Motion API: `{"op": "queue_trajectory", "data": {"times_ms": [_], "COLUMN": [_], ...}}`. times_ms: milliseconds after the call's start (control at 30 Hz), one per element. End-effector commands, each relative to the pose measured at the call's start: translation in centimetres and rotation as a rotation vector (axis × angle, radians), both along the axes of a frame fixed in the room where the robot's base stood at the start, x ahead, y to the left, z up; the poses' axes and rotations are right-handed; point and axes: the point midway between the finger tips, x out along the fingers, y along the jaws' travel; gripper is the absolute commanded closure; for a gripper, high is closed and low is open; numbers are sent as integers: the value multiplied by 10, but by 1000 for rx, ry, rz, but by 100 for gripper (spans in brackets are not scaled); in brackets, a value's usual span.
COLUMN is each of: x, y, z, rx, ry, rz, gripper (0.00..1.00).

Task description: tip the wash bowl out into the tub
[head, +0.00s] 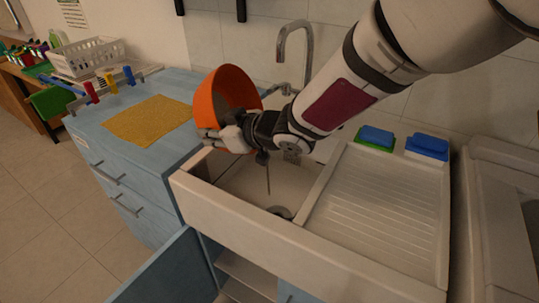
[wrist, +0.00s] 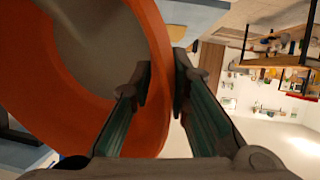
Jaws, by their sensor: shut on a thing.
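The orange wash bowl (head: 206,98) is held tilted steeply on its side above the left part of the white sink tub (head: 232,213). My gripper (head: 212,138) is shut on the bowl's rim. In the wrist view the bowl (wrist: 150,125) fills the left side, and its wall passes between the fingers of my gripper (wrist: 160,82). A thin brownish line runs down into the tub below my gripper; I cannot tell whether it is poured liquid.
A tap (head: 296,45) rises at the back. A yellow cloth (head: 148,120) lies on the blue counter. A cabinet door (head: 165,272) stands open below.

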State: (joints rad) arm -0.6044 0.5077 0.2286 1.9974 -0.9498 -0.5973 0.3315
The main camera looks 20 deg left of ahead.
Motion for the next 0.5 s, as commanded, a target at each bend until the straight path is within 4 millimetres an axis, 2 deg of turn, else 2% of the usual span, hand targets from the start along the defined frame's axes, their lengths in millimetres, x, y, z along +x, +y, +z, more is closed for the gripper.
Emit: {"op": "queue_trajectory", "data": {"times_ms": [500], "x": [1], "y": [-6], "z": [5], "rx": [59], "ry": [9], "rz": [1], "gripper": [100]}}
